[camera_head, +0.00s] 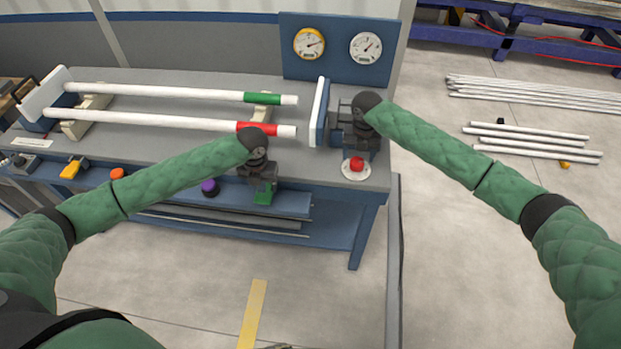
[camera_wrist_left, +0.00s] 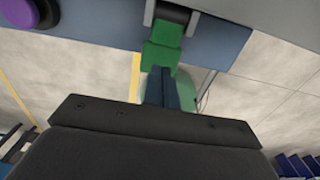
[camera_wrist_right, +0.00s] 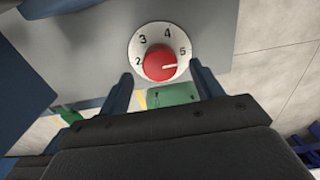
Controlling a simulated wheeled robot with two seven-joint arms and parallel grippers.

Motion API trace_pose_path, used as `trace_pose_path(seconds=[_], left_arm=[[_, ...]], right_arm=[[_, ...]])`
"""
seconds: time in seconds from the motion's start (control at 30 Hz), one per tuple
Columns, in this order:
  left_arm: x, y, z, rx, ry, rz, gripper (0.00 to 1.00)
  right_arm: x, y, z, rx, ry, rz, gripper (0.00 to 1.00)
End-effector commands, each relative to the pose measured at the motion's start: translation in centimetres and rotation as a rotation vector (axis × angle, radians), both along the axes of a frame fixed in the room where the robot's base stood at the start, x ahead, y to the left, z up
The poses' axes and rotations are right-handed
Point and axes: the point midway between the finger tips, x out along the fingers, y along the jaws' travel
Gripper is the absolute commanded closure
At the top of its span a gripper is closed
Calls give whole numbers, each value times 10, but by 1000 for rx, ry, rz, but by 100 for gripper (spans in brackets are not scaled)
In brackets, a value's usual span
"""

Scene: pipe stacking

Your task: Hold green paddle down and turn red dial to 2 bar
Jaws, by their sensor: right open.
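The green paddle (camera_head: 263,196) sticks out from the bench's front edge; it also shows in the left wrist view (camera_wrist_left: 160,55). My left gripper (camera_head: 262,182) is over it, its two fingers close together and shut; I cannot tell whether they touch it. The red dial (camera_head: 356,163) sits on a white numbered plate at the bench's front right corner. In the right wrist view the dial (camera_wrist_right: 160,63) has its white pointer towards the right, just below the 5; the 2 is on the left. My right gripper (camera_wrist_right: 163,88) is open above the dial, fingers spread to either side.
A yellow-rimmed gauge (camera_head: 309,43) and a white gauge (camera_head: 366,48) are on the blue back panel. Two white pipes, with a green band (camera_head: 262,98) and a red band (camera_head: 262,129), lie on the bench. A purple button (camera_head: 210,187) is left of the paddle.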

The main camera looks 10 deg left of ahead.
Motion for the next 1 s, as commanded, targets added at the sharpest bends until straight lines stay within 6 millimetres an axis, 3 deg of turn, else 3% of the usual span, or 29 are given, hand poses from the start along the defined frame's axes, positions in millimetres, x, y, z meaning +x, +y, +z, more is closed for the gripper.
trace_pose_path(seconds=[1.0], left_arm=[[0, 0, -41, 0, 0, 0, 100]], right_arm=[[0, 0, 0, 0, 0, 0, 35]])
